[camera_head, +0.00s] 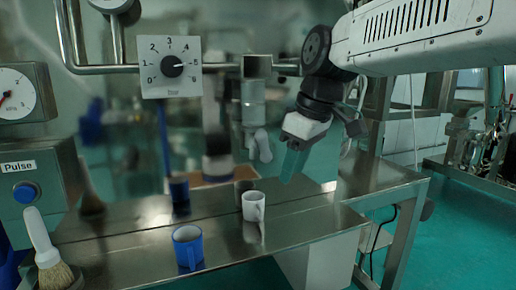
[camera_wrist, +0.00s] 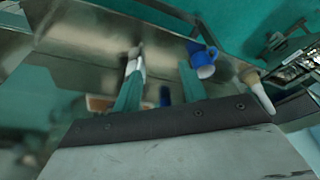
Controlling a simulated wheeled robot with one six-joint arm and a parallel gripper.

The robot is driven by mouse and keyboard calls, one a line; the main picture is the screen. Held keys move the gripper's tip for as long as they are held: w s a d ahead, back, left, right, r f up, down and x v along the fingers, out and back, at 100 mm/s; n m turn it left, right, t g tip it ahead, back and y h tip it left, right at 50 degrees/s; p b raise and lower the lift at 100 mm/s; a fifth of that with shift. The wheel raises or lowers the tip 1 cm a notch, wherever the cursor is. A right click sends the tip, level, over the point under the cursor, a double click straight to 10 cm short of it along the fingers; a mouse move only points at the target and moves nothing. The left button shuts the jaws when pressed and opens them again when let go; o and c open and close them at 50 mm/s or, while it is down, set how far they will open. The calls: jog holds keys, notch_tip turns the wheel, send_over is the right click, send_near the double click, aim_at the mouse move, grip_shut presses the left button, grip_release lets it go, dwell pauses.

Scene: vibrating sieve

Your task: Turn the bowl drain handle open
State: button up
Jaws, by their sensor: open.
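A pale grey drain handle (camera_head: 263,145) hangs at the lower end of a metal valve and pipe (camera_head: 252,100), above the steel table. My gripper (camera_head: 291,172) has teal fingers pointing down, just right of the handle and apart from it in the head view. The fingers also show in the wrist view (camera_wrist: 160,70), spread with an empty-looking gap. A small white piece shows near the left finger's tip in the wrist view; I cannot tell whether it is the handle or the white mug.
A white mug (camera_head: 253,207) and a blue mug (camera_head: 188,246) stand on the steel table (camera_head: 310,225) below. The blue mug also shows in the wrist view (camera_wrist: 205,70). A white-handled brush (camera_head: 45,250), a bar dial (camera_head: 171,67) and a blue Pulse button (camera_head: 26,193) are at left.

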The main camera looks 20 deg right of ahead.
aim_at(261, 149)
jog(key=w+r+n+t+y, duration=0.1)
jog(key=w+r+n, duration=0.45)
jog(key=w, duration=0.55)
jog(key=shift+m, duration=0.35)
jog(key=x, duration=0.7)
jog(key=shift+w+d, duration=0.15)
jog(key=shift+w, duration=0.25)
grip_shut()
